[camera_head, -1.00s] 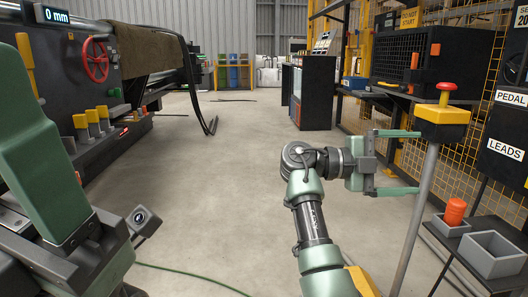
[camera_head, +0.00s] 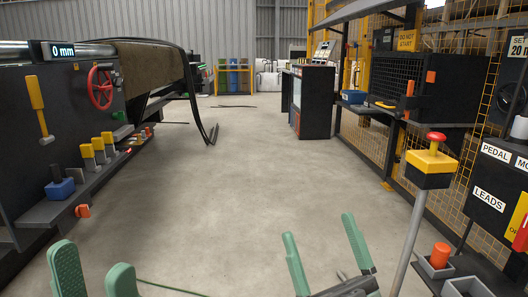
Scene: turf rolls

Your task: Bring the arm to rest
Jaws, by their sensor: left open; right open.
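My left gripper (camera_head: 91,258) shows at the bottom left edge as two green fingers, apart, with nothing between them. My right gripper (camera_head: 318,227) shows at the bottom, right of centre, its two green fingers pointing up the picture, spread wide and empty. Bare floor shows between its fingers. Neither gripper touches anything that I can see. Most of both arms lies below the picture and is hidden.
A post with a yellow box and red button (camera_head: 430,165) stands right of my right gripper. A dark machine with a red handwheel (camera_head: 101,88) lines the left. The middle floor (camera_head: 220,180) is clear.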

